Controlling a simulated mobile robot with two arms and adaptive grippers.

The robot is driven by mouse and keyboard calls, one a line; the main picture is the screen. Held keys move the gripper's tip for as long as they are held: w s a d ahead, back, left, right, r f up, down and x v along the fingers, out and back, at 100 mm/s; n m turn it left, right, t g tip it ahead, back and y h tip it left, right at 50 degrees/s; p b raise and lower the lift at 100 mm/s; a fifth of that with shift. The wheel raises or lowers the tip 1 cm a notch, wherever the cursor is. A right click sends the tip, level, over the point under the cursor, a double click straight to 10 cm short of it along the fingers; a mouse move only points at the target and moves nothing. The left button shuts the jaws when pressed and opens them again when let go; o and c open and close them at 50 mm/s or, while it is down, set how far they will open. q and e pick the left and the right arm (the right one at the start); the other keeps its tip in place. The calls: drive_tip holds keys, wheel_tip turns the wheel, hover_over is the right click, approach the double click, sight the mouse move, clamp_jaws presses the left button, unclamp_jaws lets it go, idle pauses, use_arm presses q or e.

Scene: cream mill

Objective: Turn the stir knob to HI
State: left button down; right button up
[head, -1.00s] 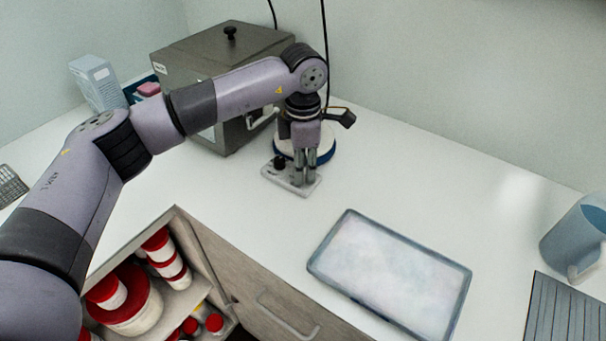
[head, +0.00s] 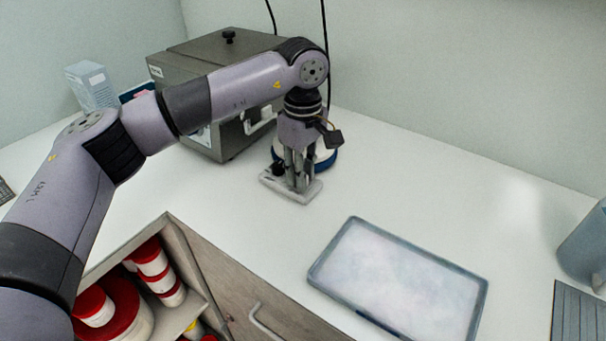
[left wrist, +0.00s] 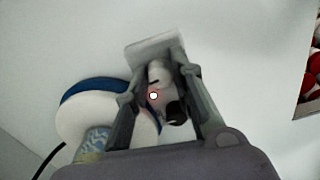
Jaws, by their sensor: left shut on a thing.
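A small light-grey control base (head: 304,194) lies on the counter in front of a round white and blue plate (head: 326,160). It carries a dark knob (head: 278,168) at its left and a pale knob, the stir knob (left wrist: 158,72), which my fingers mostly hide in the head view. My left gripper (head: 297,184) points straight down over the base. In the left wrist view its fingers (left wrist: 160,68) stand on both sides of the pale knob and are shut on it. The dark knob (left wrist: 176,112) is beside them. No HI marking is legible. My right gripper is not in view.
A grey metal box (head: 215,85) stands behind my left arm, with a pale carton (head: 92,85) to its left. A shallow tray (head: 340,300) lies at the front right, and a blue-grey jug (head: 583,245) at the right edge. An open compartment of red-lidded jars (head: 148,258) is below.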

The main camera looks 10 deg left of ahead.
use_arm(q)
drive_tip(key=shift+r+m, duration=0.1)
drive_tip(key=shift+m, duration=0.6)
drive_tip(key=c, duration=1.4)
unclamp_jaws()
wheel_tip(320, 180, up, 12)
